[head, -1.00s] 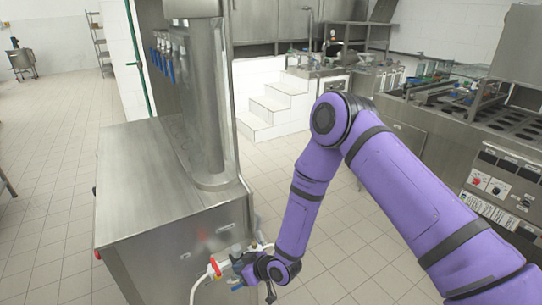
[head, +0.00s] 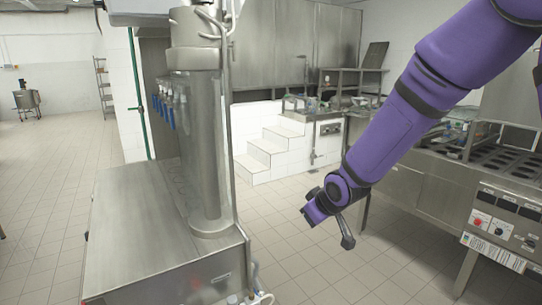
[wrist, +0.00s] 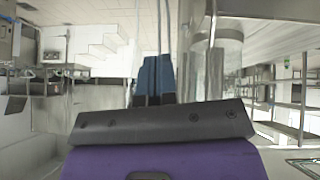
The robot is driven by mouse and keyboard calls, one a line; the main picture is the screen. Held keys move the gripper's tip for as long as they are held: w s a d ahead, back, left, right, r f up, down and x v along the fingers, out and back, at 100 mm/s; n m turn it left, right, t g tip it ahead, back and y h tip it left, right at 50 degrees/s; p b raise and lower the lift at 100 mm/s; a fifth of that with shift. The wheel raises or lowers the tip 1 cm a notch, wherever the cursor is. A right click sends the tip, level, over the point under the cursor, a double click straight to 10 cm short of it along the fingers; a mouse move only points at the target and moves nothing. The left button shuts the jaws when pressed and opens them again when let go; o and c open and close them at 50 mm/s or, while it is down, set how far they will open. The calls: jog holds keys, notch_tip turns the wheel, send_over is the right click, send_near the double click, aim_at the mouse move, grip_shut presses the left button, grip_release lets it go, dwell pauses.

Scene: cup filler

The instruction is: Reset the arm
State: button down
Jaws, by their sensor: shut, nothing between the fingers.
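My purple arm reaches in from the upper right of the head view. My gripper (head: 348,242) hangs at its end over open floor, to the right of the steel filler machine (head: 150,225) and clear of it. In the wrist view the dark bluish fingers (wrist: 154,78) are together, with nothing between them. The filler's clear cylinder (head: 202,150) stands on its top, apart from my gripper.
White tiled steps (head: 262,155) stand behind my gripper. A steel counter with round openings (head: 500,160) and a control panel (head: 500,222) is at the right. Hose fittings (head: 250,298) show low on the filler's side. Tiled floor (head: 300,255) is free between them.

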jog(key=s+d+r+m+h, duration=0.3)
jog(key=s+d+r+m, duration=0.1)
jog(key=s+d+r, duration=1)
jog(key=s+d+r+m, duration=0.2)
jog(key=s+r, duration=0.1)
jog(key=s, duration=0.5)
jog(key=s+d+r+m+g, duration=0.1)
jog(key=s+d+r+m, duration=0.1)
jog(key=s, duration=0.7)
jog(key=shift+d+r, duration=0.55)
jog(key=shift+d, duration=0.2)
